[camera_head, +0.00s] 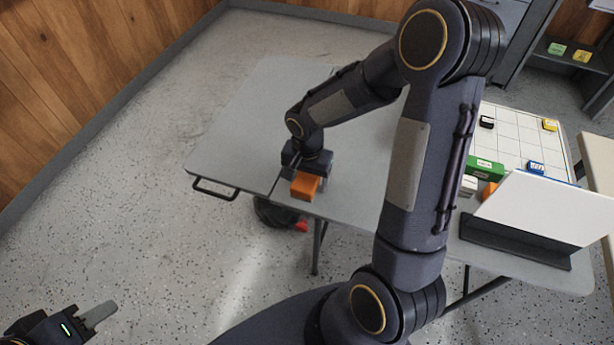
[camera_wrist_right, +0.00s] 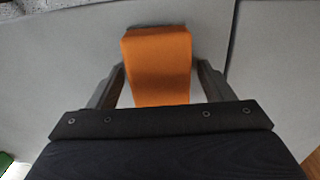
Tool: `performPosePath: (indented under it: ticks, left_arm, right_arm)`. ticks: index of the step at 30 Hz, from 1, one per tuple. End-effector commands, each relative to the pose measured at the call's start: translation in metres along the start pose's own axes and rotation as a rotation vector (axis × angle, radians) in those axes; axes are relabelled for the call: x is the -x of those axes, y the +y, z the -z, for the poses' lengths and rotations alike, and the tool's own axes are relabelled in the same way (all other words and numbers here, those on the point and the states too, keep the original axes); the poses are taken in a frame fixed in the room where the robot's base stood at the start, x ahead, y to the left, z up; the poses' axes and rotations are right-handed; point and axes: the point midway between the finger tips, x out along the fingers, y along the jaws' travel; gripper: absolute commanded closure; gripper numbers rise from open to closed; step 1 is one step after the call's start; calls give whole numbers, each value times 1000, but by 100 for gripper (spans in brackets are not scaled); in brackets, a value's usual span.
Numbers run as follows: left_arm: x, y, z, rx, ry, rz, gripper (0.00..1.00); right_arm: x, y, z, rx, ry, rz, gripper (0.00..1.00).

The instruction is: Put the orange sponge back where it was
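The orange sponge (camera_head: 305,186) lies on the grey folding table (camera_head: 250,120) near its front edge, close to the seam between table halves. My right gripper (camera_head: 307,172) is lowered over it. In the right wrist view the sponge (camera_wrist_right: 158,65) lies between the two fingers of the right gripper (camera_wrist_right: 159,75).
A white gridded board (camera_head: 515,135) with several small coloured blocks, a green block (camera_head: 484,167) and a tilted white panel (camera_head: 545,207) are at the table's right. A dark object (camera_head: 272,212) is under the front edge. The table's left half is clear.

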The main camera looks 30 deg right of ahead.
Motion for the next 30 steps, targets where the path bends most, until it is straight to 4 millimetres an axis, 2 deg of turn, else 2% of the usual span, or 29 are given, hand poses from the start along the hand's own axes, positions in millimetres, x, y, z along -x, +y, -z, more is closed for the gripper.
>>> performPosePath:
  ticks: [7, 11, 24, 30]
  left_arm:
    - [1, 0, 1, 0, 0, 0, 64]
    - [4, 2, 2, 0, 0, 0, 64]
    - [12, 5, 6, 0, 0, 0, 64]
    - [13, 6, 6, 0, 0, 0, 64]
  right_arm:
    - [1, 0, 0, 0, 0, 0, 26]
    - [10, -1, 0, 0, 2, 2, 26]
    - [99, -1, 0, 1, 3, 5, 26]
    - [120, 0, 0, 1, 1, 2, 26]
